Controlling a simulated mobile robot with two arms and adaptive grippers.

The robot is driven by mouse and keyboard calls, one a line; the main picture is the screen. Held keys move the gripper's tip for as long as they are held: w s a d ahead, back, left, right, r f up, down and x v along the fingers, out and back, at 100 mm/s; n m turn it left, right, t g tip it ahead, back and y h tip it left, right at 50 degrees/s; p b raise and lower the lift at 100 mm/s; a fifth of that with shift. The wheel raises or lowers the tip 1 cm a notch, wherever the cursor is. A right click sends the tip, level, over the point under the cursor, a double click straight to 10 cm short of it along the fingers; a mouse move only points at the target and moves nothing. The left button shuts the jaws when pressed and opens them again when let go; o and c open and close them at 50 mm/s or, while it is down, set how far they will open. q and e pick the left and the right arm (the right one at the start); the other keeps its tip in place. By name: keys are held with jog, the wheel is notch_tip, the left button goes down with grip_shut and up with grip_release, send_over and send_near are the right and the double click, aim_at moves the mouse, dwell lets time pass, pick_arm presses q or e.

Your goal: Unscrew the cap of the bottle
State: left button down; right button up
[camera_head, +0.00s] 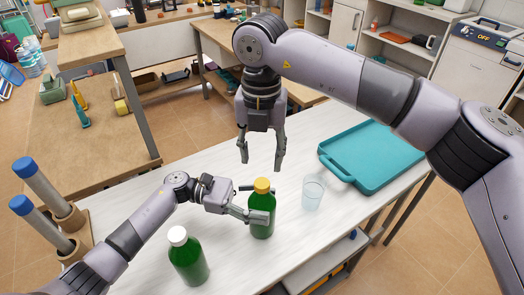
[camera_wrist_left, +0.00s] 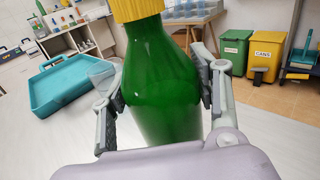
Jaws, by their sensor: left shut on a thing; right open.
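A green bottle with a yellow cap (camera_head: 262,186) stands upright on the white table, and my left gripper (camera_head: 260,207) is shut on its body from the left. In the left wrist view the green bottle (camera_wrist_left: 160,80) fills the middle between both fingers, with the yellow cap (camera_wrist_left: 135,9) cut off at the top edge. My right gripper (camera_head: 261,160) is open and empty, pointing down a little above the yellow cap. A second green bottle (camera_head: 187,258) with a white cap (camera_head: 177,236) stands at the front, beside my left arm.
A clear cup (camera_head: 312,193) stands just right of the held bottle. A teal tray (camera_head: 372,156) lies at the table's right end. A holder with two blue-topped tubes (camera_head: 38,182) is at the far left.

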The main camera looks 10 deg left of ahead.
aim_at(262, 183)
jog(key=m, duration=0.7)
jog(key=shift+m, duration=0.4)
jog(key=m, duration=0.6)
jog(key=shift+f+m, duration=0.1)
jog(key=shift+m, duration=0.2)
jog(key=shift+f, duration=3.95)
jog(key=shift+c, duration=0.4)
grip_shut()
